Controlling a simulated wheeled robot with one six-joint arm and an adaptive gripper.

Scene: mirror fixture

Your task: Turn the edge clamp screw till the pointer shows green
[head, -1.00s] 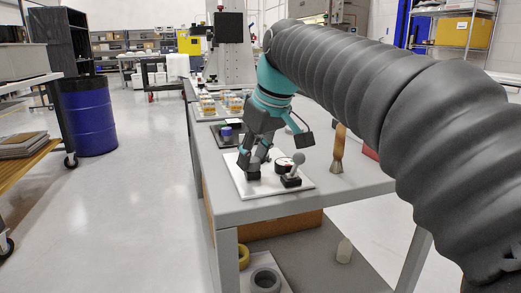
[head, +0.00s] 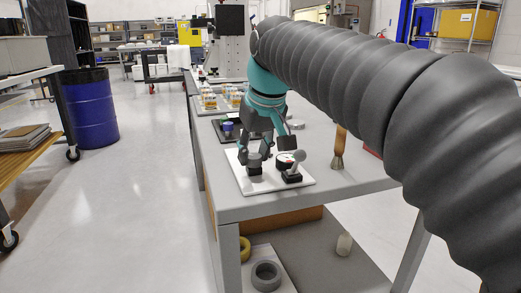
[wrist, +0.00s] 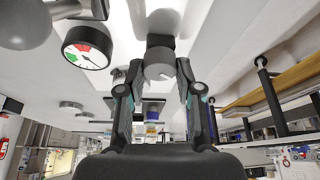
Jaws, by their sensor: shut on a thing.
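The edge clamp screw (wrist: 158,66) shows a grey round head between my fingertips in the wrist view. In the head view its head (head: 254,160) stands on a small black base at the left of a white board (head: 300,187). My gripper (head: 255,156) reaches down from above and is shut on the screw. It also shows in the wrist view (wrist: 160,82), a finger on each side of the head. The dial (wrist: 87,48) has red and green sectors on a white face. Its thin pointer appears to lie over white, outside the green.
A ball-topped lever (head: 298,163) on a black base stands close right of the dial. A brush (head: 339,148) stands farther right on the grey table (head: 350,190).

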